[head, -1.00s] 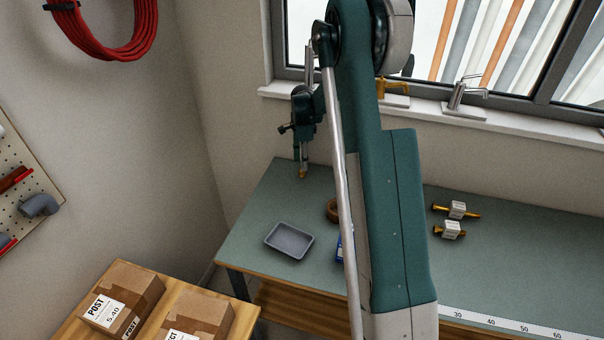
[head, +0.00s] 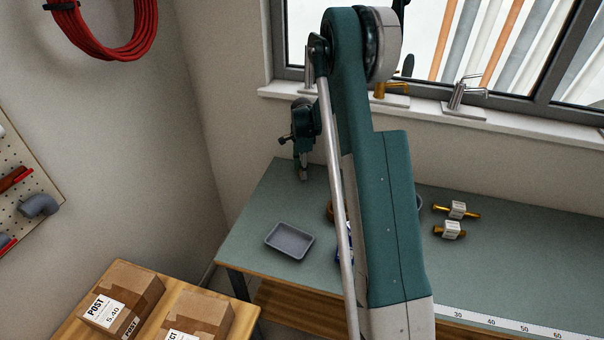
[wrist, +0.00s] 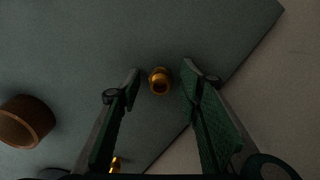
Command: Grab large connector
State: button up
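A small round brass fitting (wrist: 159,81) shows in the wrist view between the tips of my open gripper (wrist: 161,72), with a gap on each side. In the head view my gripper (head: 302,172) is low over the back left corner of the bench and covers most of the fitting. Part of another brass piece (wrist: 115,163) shows at the bottom of the wrist view. Two brass pieces with white labels, one behind (head: 457,210) and one in front (head: 449,230), lie right of my arm. I cannot tell which is the large connector.
A grey tray (head: 289,240) sits on the bench (head: 255,235). A brown ring (wrist: 25,122) and a blue item are near my arm, partly hidden in the head view. Window taps (head: 463,97) stand on the sill behind. The bench edge and wall are close to my gripper.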

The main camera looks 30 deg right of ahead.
dwell(0.3)
jog(key=c, duration=1)
jog(key=shift+r, duration=0.15)
notch_tip(320, 180, up, 28)
jog(key=shift+f+p, duration=0.15)
jog(key=shift+p, duration=0.25)
dwell(0.3)
